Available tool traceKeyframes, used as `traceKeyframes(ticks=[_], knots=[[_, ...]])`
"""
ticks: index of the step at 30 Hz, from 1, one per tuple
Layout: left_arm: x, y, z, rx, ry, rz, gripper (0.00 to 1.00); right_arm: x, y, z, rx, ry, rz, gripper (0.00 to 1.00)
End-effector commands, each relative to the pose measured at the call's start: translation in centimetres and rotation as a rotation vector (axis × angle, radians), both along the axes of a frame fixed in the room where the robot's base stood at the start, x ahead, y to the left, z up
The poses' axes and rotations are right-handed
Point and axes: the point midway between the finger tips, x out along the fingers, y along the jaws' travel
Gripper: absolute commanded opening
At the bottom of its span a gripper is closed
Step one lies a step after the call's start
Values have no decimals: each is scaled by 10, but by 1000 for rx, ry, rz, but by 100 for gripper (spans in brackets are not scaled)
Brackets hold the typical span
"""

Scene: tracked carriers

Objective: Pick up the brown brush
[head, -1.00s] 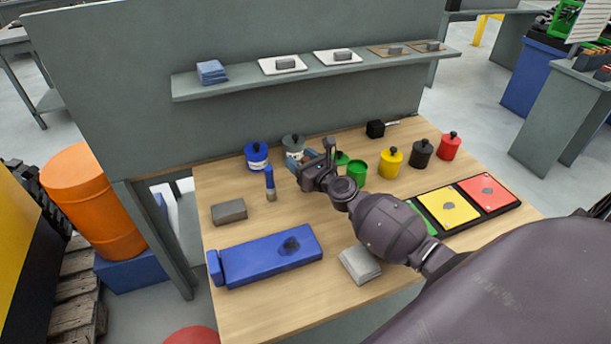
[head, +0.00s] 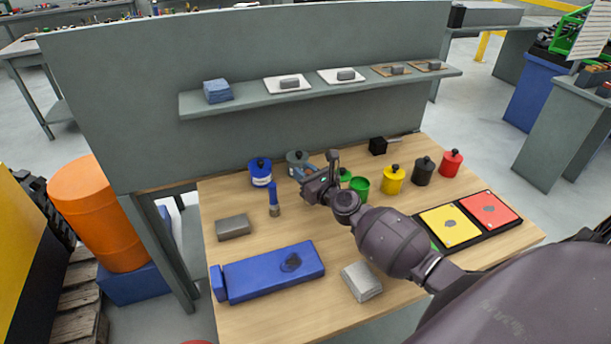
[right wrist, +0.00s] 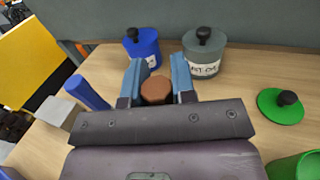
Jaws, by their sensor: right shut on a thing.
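The brown brush (right wrist: 156,90) shows in the right wrist view only as a rounded brown end between my gripper's blue fingers. The rest of it is hidden by the gripper, and in the head view I cannot make it out. My right gripper (right wrist: 157,72) is shut on it. In the head view my right gripper (head: 304,172) is over the back middle of the table, in front of the grey pot. My left gripper is not in view.
A blue brush (head: 273,198) stands upright left of the gripper. Behind are a blue pot (head: 261,175) and a grey pot (head: 297,158). An open green pot (head: 360,188) is close on the right. A blue case (head: 262,277) lies in front.

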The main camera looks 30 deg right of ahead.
Motion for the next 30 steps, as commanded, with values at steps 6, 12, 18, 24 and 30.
traceKeyframes(ticks=[6, 12, 18, 24, 30], knots=[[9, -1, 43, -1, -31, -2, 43, 0, 0, 39, -3, -5, 0, 1], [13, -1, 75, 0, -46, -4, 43, 0, -1, 66, -3, -1, 0, 1], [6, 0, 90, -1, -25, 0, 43, 0, -1, 96, -4, 1, 2, 1], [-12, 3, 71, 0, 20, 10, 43, 2, 0, 117, -7, -14, 6, 1], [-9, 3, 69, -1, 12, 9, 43, 0, -1, 130, -6, 2, 2, 1]])
